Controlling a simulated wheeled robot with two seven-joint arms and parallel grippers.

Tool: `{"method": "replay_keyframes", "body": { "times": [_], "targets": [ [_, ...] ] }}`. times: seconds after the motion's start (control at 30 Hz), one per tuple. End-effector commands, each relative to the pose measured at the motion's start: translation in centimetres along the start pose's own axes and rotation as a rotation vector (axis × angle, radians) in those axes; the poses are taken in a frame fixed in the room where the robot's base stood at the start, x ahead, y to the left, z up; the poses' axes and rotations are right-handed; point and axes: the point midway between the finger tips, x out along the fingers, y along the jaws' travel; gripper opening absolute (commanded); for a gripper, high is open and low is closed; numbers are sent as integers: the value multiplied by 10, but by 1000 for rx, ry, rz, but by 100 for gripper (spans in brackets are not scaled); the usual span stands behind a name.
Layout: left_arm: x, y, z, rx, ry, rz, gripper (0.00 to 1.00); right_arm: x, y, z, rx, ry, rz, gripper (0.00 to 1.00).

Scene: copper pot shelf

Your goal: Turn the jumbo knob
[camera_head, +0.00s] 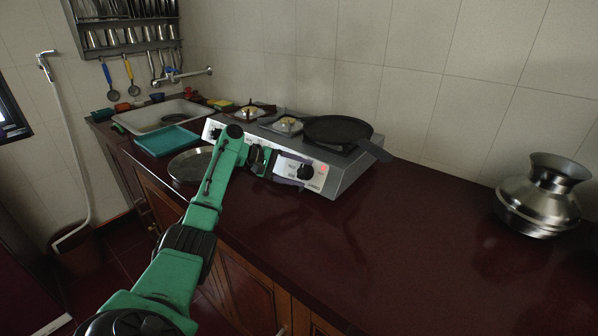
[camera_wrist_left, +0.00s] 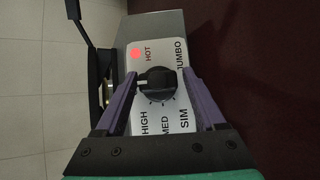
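The jumbo knob (camera_head: 305,172) is the black round knob at the right end of the stove's front panel. In the left wrist view the knob (camera_wrist_left: 157,82) sits between labels reading HOT, JUMBO, HIGH, MED and SIM, with a red light (camera_wrist_left: 134,53) beside it. My left gripper (camera_head: 292,172) is at the panel, around the knob. In the left wrist view its purple fingers stand apart, one on each side of the knob, with a gap on the right side. Whether the left finger touches the knob cannot be told. My right gripper is not in view.
The stove (camera_head: 347,174) stands on the dark red counter (camera_head: 420,230) with a black pan (camera_head: 338,129) on its right burner. A metal pot (camera_head: 541,195) stands far right. A round plate (camera_head: 188,165), a teal tray (camera_head: 167,140) and a sink (camera_head: 160,113) are left. The counter between stove and pot is clear.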

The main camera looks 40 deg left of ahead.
Motion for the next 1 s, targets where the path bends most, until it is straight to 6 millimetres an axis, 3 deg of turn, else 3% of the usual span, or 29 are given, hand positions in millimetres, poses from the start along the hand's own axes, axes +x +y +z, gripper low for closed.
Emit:
{"method": "replay_keyframes", "body": {
  "times": [0.3, 0.43, 0.57, 0.8, 1.0],
  "targets": [
    [-1, 2, 0, 0, 1, 5, 88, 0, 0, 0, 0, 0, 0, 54],
    [-10, 1, -1, 0, 1, 6, 88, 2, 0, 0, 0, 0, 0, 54],
    [-40, 0, -2, -1, 5, 5, 88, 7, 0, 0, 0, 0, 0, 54],
    [-112, -1, -2, 0, 4, 5, 88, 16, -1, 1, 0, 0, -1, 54],
    [-143, 0, 0, -1, 0, 4, 88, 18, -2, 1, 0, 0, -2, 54]
  ]
}}
